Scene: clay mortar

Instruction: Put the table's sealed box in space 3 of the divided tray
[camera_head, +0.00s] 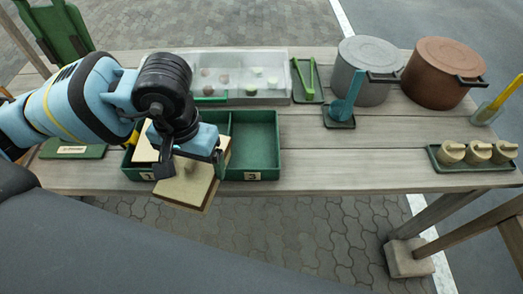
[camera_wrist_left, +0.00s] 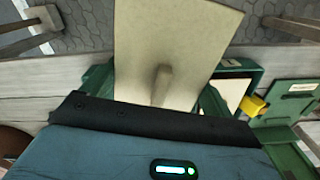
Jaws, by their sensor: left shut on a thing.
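My left gripper (camera_head: 190,157) is shut on the cream-coloured sealed box (camera_head: 186,190), holding it above the front edge of the divided tray. The box looks flat and tilted in the head view. It fills the upper middle of the left wrist view (camera_wrist_left: 178,35), with a knob-like shape on its face. The green divided tray (camera_head: 278,158) lies on the table behind and right of the box. Its right compartment, labelled 3, looks empty. A cream item (camera_head: 145,152) shows in the left compartment, labelled 1. My arm and the box hide the middle of the tray. My right gripper is not in view.
A clear-lidded case (camera_head: 268,88) stands behind the tray. Green tongs (camera_head: 305,78), a blue ladle (camera_head: 345,98), a grey pot (camera_head: 363,70) and a brown pot (camera_head: 436,75) stand to the right. A rack of lidded jars (camera_head: 478,165) is at far right.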

